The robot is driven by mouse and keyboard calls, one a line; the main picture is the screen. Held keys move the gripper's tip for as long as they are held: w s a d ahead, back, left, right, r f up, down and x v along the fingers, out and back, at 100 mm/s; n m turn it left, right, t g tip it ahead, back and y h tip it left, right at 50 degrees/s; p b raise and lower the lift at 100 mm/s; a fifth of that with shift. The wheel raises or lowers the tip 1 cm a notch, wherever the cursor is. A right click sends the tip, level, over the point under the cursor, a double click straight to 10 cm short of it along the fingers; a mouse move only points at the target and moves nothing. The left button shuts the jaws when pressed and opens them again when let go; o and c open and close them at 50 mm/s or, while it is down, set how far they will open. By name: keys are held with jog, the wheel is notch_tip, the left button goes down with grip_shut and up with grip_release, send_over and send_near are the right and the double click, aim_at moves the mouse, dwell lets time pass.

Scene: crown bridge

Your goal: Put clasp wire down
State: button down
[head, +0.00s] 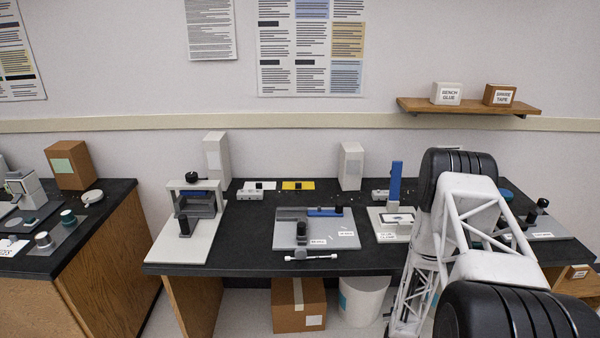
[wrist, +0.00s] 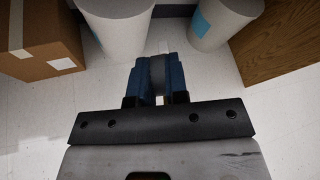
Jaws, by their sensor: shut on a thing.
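My gripper (wrist: 158,72) shows in the wrist view, with its blue fingers closed on a small grey piece (wrist: 158,80). This is probably the clasp wire, but its shape is too small and too hidden to make out. The gripper points down over the pale floor. In the head view my arm fills the right side and the gripper itself cannot be made out. A grey fixture plate (head: 290,238) with a black knob and a blue part lies mid-bench. I cannot tell which bench spot belongs to the wire.
The black bench (head: 250,262) carries a white press stand (head: 172,248), a yellow plate (head: 298,185) and a silver bar (head: 310,257) at its front edge. Below are a cardboard box (head: 297,306) and white bin (head: 362,298). The wrist view shows two bins and a wooden panel (wrist: 285,45).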

jog(key=w+a+r+n+y, duration=0.3)
jog(key=w+a, duration=0.4)
jog(key=a, duration=0.5)
jog(key=shift+r+t+y, duration=0.3)
jog(key=shift+r+y, duration=0.05)
jog(key=shift+y, duration=0.15)
jog(key=a, duration=0.6)
jog(key=shift+a, duration=0.4)
jog(key=shift+a, duration=0.1)
dwell(2.6)
